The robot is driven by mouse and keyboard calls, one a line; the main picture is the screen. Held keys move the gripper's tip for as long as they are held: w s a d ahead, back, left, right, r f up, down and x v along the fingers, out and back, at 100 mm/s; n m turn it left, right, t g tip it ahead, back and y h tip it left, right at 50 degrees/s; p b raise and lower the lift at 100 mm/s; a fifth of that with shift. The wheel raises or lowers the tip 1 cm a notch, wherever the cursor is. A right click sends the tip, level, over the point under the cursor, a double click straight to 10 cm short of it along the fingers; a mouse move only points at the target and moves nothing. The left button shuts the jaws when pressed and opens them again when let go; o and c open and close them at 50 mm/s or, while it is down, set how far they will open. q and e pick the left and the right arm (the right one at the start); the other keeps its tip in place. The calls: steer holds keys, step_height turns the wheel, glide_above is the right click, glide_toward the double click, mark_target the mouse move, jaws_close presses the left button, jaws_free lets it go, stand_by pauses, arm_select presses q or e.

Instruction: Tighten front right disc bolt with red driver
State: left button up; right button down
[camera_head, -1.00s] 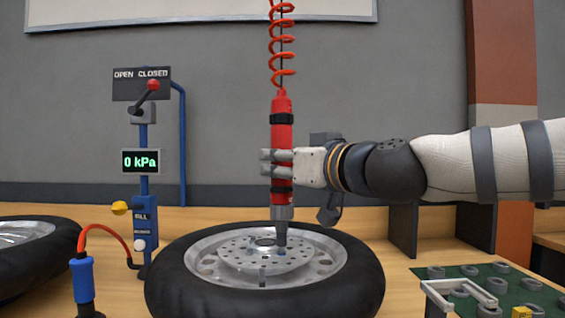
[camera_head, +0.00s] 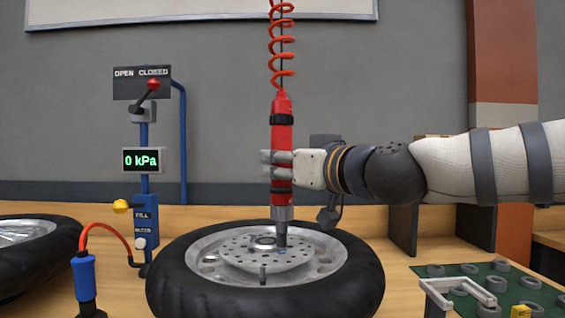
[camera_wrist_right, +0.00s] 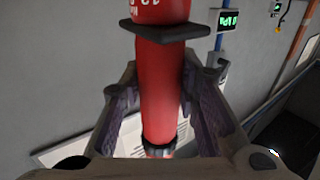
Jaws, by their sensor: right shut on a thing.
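The red driver (camera_head: 281,140) hangs upright from a red coiled cord in the head view. My right gripper (camera_head: 278,170) is shut around its body from the right. The driver also fills the middle of the right wrist view (camera_wrist_right: 162,95), between the two fingers (camera_wrist_right: 160,110). The driver's grey tip points down onto the brake disc (camera_head: 245,255) at the right side of the hub. The bolt under the tip is mostly hidden. Another bolt (camera_head: 263,272) stands up at the front of the disc. The disc sits within a wheel with a black tire (camera_head: 170,280). My left gripper is out of view.
A blue post with a valve lever (camera_head: 152,88) and a 0 kPa display (camera_head: 142,160) stands at left. A blue air tool (camera_head: 84,280) with a red hose is in front of it. A second tire (camera_head: 50,255) lies far left. A green mat (camera_head: 480,275) with rings lies right.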

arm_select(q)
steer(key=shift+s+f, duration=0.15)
arm_select(e)
steer(key=shift+f, duration=0.55)
stand_by(0.5)
steer(key=shift+f, duration=0.1)
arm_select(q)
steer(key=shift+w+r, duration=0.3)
arm_select(e)
steer(key=shift+r, duration=0.25)
